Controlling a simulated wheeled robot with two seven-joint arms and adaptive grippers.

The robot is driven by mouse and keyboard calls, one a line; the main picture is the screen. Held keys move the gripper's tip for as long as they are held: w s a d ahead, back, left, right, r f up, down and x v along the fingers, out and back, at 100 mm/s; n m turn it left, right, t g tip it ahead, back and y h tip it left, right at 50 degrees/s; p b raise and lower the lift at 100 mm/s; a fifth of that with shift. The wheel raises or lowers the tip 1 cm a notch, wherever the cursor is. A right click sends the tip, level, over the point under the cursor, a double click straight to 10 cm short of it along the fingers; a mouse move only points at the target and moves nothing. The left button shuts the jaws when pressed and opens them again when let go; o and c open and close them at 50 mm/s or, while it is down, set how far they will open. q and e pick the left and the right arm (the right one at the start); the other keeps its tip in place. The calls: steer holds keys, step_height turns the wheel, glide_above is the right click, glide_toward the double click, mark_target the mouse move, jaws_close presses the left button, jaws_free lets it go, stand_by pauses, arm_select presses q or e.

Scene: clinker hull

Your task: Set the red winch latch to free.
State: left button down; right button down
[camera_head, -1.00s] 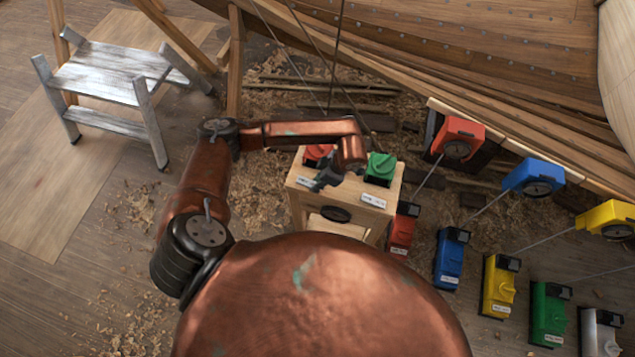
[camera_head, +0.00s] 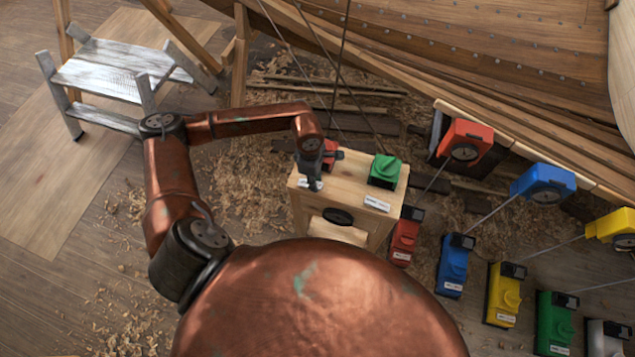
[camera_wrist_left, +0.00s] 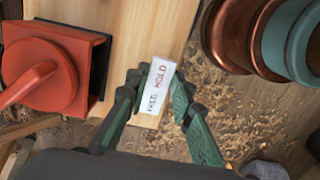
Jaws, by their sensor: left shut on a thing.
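The red winch latch (camera_head: 330,152) is on the left of the wooden stand's top (camera_head: 345,185), mostly behind my left gripper in the head view. In the left wrist view, the red latch (camera_wrist_left: 45,75) shows a round body in a bracket, its lever pointing to the lower left. My left gripper (camera_wrist_left: 157,88) is beside the latch, not on the lever. Its fingers are on either side of a white label (camera_wrist_left: 158,82) reading FREE and HOLD, and it is shut on that label. My right gripper is not in view.
A green latch (camera_head: 385,168) with its own label stands right of the red one. Red, blue, yellow, green and grey boxes line the floor to the right, with rods to some winches. A step stool (camera_head: 112,75) stands at left, the hull behind.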

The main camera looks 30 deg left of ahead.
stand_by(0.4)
arm_select(q)
steer(key=c, duration=1.7)
jaws_free()
steer(key=r, duration=0.4)
steer(key=a+r, duration=0.1)
steer(key=r, duration=0.7)
steer(key=shift+s+a, duration=0.15)
steer(key=shift+a, duration=0.05)
steer(key=shift+h, duration=0.3)
